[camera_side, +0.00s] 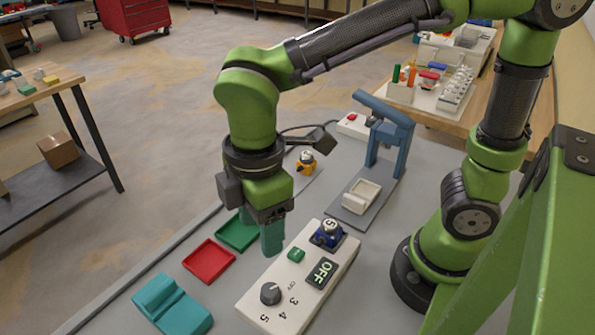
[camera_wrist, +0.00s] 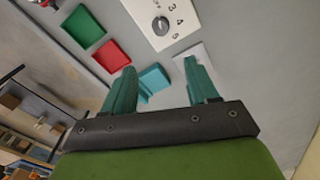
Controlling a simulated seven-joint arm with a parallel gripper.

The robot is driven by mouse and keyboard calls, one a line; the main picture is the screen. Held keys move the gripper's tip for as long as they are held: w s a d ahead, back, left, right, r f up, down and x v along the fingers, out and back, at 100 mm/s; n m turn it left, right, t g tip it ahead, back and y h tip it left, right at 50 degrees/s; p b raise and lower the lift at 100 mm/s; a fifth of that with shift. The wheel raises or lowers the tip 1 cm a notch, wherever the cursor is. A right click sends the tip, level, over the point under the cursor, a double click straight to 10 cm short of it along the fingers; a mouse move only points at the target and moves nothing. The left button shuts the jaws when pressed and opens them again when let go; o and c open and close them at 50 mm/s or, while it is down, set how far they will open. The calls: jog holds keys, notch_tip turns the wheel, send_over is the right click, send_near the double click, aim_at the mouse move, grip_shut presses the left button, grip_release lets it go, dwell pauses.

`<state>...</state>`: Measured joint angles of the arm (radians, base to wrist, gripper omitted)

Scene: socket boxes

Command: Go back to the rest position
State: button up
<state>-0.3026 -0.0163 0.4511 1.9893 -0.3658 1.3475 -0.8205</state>
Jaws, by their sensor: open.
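My gripper (camera_side: 272,238) hangs fingers-down over the grey table, beside the left edge of the white control box (camera_side: 262,297). In the wrist view its two green fingers (camera_wrist: 162,88) stand apart with nothing between them, so it is open and empty. The control box carries a dark knob (camera_side: 270,293), a small green button (camera_side: 296,255), a display reading OFF (camera_side: 322,272) and a blue block with a ball marked 5 (camera_side: 328,233). The knob also shows in the wrist view (camera_wrist: 160,25).
A red tray (camera_side: 209,261), a green tray (camera_side: 237,234) and a teal block (camera_side: 172,305) lie left of the box. A blue-grey press-like stand (camera_side: 390,140) stands behind it. A yellow-and-black piece (camera_side: 306,163) sits nearby. A wooden bench (camera_side: 480,110) with racks is at the back right.

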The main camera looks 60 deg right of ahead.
jog(key=d+r+m+t+y, duration=0.1)
jog(key=d+r+m+t, duration=0.1)
jog(key=d+m, duration=0.6)
jog(key=d+r+m+t, duration=0.2)
jog(key=d+m+t, duration=0.3)
jog(key=d+m, duration=0.4)
jog(key=shift+d+r+m+y, duration=0.3)
jog(key=shift+d+y, duration=0.1)
jog(key=shift+d, duration=0.7)
